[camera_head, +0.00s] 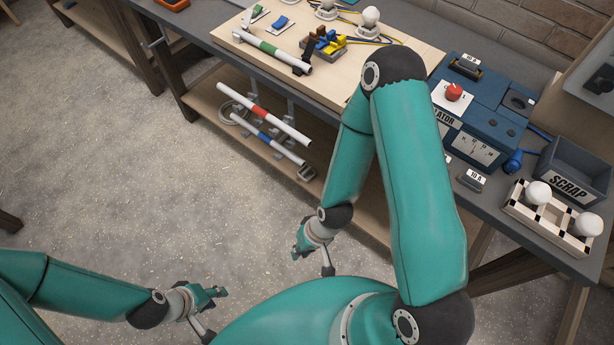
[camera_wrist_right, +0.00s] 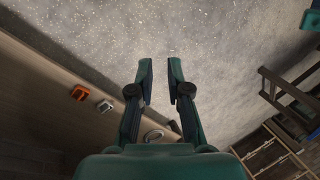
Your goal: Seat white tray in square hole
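A white tray (camera_head: 545,224) with dark square markings stands at the right end of the bench, beside the scrap bin. It holds two white bulbs (camera_head: 539,193). I cannot make out a square hole in either view. My right gripper (camera_head: 311,263) hangs over the floor in front of the bench, far from the tray. In the right wrist view its two fingers (camera_wrist_right: 160,88) are apart with nothing between them. My left gripper (camera_head: 214,312) is low over the floor at the lower left. Its fingers look spread and empty.
A wooden board (camera_head: 340,62) with bulbs, tubes and wires lies on the bench. A blue isolator box (camera_head: 480,112) with a red knob stands right of it. A grey scrap bin (camera_head: 574,170) is behind the tray. Tubes (camera_head: 265,114) lie on the lower shelf. The floor (camera_head: 130,180) is clear.

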